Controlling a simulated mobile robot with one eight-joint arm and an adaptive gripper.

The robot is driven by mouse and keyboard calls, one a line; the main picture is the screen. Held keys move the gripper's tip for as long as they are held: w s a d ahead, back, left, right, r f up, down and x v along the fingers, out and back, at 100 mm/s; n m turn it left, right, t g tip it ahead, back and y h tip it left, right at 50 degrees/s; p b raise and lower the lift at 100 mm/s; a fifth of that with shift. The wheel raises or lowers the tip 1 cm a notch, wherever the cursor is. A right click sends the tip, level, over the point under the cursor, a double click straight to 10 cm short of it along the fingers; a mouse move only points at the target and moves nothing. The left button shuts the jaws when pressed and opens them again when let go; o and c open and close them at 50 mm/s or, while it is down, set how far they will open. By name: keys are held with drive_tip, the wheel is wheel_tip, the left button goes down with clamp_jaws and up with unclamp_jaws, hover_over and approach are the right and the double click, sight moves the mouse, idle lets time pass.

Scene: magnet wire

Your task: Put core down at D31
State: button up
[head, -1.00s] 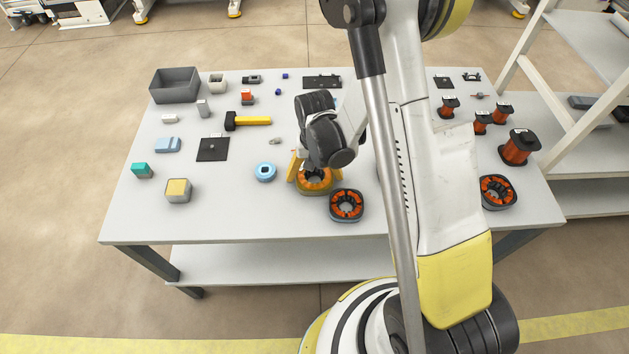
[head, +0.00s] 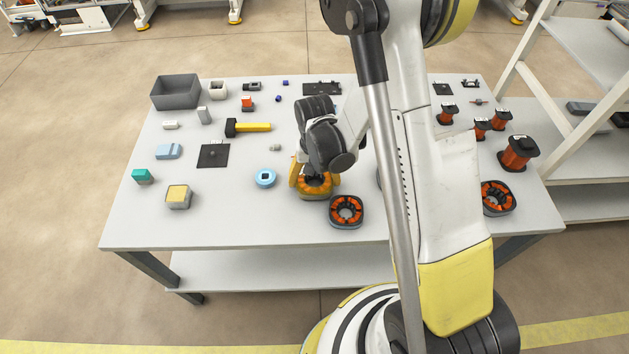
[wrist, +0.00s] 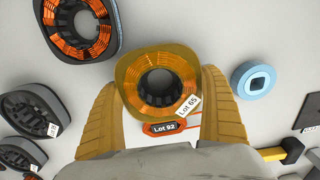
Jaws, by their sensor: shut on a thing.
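The core (wrist: 130,82) is a tan ring body with copper windings and a dark hole, tagged "Lot 65". My gripper (wrist: 160,92) has one tan finger on each side of it and is shut on it. In the head view the core (head: 314,190) sits under my gripper (head: 314,178), over the table's front middle. I cannot tell whether its underside touches the table. A "Lot 92" tag (wrist: 164,128) shows between the fingers, and what bears it is unclear. No D31 marking can be read.
A dark wound core (head: 346,212) stands close at the right and front, and a blue ring (head: 266,178) at the left. More wound parts, including an upright spool (head: 518,152), stand at the table's right. The table's (head: 240,222) front left strip is clear.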

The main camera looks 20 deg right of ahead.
sight(315, 185)
drive_tip(key=r, duration=0.1)
drive_tip(key=r+p, duration=0.1)
drive_tip(key=r, duration=0.1)
drive_tip(key=shift+d+r, duration=0.2)
drive_tip(key=shift+r, duration=0.1)
drive_tip(key=d+r+p, duration=0.4)
drive_tip(key=d+r, duration=0.2)
drive_tip(key=d, duration=0.4)
drive_tip(key=shift+s+r, duration=0.35)
drive_tip(key=shift+s, duration=0.1)
drive_tip(key=a+r+n, duration=0.1)
drive_tip(key=a+r, duration=0.1)
drive_tip(key=a, duration=0.1)
drive_tip(key=w+a+r+n, duration=0.1)
drive_tip(key=a+r, duration=0.1)
drive_tip(key=a, duration=0.2)
drive_tip(key=a+r+n, duration=0.1)
drive_tip(key=a, duration=0.2)
drive_tip(key=shift+w+a+r+n, duration=0.15)
drive_tip(key=shift+w+r+n, duration=0.15)
drive_tip(key=shift+r, duration=0.1)
